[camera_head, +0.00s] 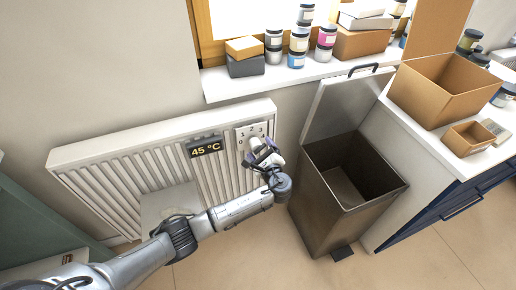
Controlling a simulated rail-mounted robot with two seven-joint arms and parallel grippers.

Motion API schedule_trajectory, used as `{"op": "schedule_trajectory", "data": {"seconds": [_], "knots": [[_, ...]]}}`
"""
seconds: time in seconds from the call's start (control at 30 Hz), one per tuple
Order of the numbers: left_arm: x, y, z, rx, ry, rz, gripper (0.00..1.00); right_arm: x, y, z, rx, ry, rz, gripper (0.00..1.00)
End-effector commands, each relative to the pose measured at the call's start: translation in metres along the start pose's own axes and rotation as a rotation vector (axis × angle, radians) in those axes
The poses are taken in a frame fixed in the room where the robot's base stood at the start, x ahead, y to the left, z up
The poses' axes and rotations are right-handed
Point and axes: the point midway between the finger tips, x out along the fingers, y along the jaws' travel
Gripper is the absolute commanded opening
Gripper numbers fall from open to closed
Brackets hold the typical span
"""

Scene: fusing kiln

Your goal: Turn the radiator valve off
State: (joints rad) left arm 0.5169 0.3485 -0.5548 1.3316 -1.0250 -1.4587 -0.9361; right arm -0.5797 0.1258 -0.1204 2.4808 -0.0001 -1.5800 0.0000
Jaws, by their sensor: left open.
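A white ribbed radiator (150,160) hangs on the wall under the window. Beside the display is a light panel (250,129) with markings that look like numbers, on the radiator's right end. My left gripper (258,146) is in front of the lower part of this panel and hides it, with any valve knob there. It is open. I cannot tell whether its fingers touch anything. My right gripper is not in view.
An open brown bin (337,206) with its lid up stands just right of my left gripper. Jars (299,42) and boxes (246,65) line the sill. A counter with an open cardboard box (434,96) is at the right. The floor in front is clear.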

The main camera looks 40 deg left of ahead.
Motion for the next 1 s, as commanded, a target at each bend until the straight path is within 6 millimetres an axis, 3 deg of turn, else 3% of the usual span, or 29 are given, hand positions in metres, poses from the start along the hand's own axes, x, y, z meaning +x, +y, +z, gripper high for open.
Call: {"op": "schedule_trajectory", "data": {"seconds": [0.3,0.67,1.0], "knots": [[0.026,0.001,0.0,0.0,0.0,0.001,0.81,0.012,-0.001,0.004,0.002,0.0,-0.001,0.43],[0.029,0.0,0.0,0.0,0.0,0.002,0.81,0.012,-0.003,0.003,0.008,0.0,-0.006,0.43],[0.028,0.0,0.0,0.0,0.001,0.001,0.49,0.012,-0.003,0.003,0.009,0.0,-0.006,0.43]]}}
